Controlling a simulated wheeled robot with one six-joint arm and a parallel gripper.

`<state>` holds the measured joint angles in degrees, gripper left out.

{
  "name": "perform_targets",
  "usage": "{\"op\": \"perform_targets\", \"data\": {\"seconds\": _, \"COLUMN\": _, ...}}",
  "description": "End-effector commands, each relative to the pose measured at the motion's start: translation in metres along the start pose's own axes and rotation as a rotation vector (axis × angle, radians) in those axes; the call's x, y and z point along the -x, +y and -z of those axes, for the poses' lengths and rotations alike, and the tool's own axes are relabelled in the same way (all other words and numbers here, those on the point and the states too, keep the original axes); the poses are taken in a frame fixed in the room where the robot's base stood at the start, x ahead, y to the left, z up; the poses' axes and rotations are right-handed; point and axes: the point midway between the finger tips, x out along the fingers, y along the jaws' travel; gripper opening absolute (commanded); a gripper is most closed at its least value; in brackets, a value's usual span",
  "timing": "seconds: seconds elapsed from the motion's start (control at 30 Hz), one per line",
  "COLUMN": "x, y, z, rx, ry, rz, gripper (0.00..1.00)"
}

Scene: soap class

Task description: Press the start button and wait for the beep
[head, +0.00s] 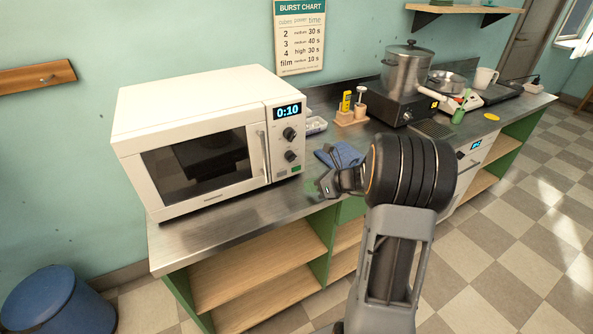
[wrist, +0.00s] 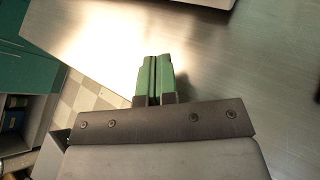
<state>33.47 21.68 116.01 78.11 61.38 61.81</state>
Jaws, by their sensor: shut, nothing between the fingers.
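The cream microwave (head: 187,105) stands on the steel counter at the left in the head view, with its door shut. Its display (head: 287,112) reads 0:10. Below two dark knobs is a green button (head: 296,169), with a grey one beside it. My gripper (head: 314,186) is just right of and in front of the button panel, apart from it. In the wrist view its green fingers (wrist: 155,60) are together and empty over bare counter. A pale edge, likely the microwave's (wrist: 190,3), shows at the top there; the button is not visible in that view.
A blue cloth (head: 345,154) lies behind my gripper. A pot (head: 407,70) on a cooker, a wooden holder (head: 352,116) and a mug (head: 485,78) stand farther right. A wall chart (head: 300,38) hangs above. The counter's front left strip (head: 215,232) is bare.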

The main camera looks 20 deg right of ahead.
Motion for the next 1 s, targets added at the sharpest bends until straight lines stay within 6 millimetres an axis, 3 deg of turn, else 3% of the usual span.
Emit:
{"op": "perform_targets", "data": {"seconds": 0.4, "x": -0.027, "y": -0.019, "z": -0.020, "rx": 0.001, "ry": 0.001, "rz": -0.001, "gripper": 0.00}}
{"op": "perform_targets", "data": {"seconds": 1.0, "x": -0.031, "y": -0.022, "z": -0.023, "rx": 0.001, "ry": 0.000, "rz": 0.000, "gripper": 0.00}}
